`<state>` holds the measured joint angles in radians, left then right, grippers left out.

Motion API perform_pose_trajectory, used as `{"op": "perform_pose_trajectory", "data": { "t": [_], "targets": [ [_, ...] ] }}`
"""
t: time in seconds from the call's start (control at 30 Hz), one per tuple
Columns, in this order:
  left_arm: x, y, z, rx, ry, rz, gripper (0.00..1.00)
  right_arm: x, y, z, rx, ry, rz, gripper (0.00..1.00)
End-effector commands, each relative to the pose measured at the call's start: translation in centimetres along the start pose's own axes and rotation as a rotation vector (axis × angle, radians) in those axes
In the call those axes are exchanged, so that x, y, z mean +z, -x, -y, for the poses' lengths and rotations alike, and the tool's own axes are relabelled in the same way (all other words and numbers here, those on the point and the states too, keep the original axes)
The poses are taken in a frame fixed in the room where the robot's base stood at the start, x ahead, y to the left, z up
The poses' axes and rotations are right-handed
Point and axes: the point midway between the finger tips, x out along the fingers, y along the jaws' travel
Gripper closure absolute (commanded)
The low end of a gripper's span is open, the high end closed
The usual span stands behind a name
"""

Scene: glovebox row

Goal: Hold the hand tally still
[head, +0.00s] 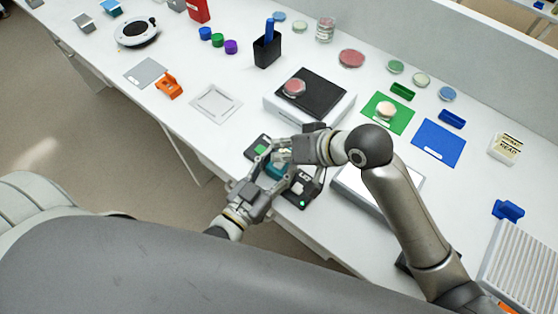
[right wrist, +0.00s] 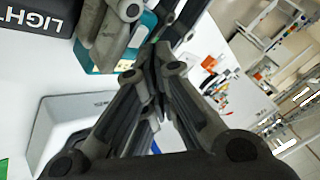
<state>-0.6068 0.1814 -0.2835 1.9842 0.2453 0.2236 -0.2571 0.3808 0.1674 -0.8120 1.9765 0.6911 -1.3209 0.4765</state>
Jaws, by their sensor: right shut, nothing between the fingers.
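The hand tally seems to be the small teal body (head: 276,170) at the table's front edge, mostly hidden by my grippers. It shows larger in the right wrist view (right wrist: 97,60), with grey fingers on both sides of it. Those fingers belong to my left gripper (head: 270,175), which is closed around the teal body. My right gripper (head: 284,157) is shut and empty, just above and beside the tally in the head view. In the right wrist view its closed fingers (right wrist: 152,62) point towards the teal body; whether they touch it I cannot tell.
A dark box with LIGHT lettering (right wrist: 32,16) lies close to the tally. A scale with a black plate (head: 318,92) stands behind my right gripper. A pale grey device (head: 352,186) lies under my right arm. A white square frame (head: 215,103) has bare table around it.

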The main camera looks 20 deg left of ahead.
Motion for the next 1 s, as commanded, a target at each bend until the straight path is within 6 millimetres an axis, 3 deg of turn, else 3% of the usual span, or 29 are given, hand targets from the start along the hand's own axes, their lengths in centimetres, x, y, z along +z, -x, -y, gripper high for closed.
{"op": "perform_pose_trajectory", "data": {
  "t": [1.0],
  "targets": [
    [-0.04, -0.01, 0.0, 0.0, 0.0, -0.001, 0.8, 0.65, -0.82, -0.62, 0.001, 0.0, 0.002, 1.0]
  ]
}}
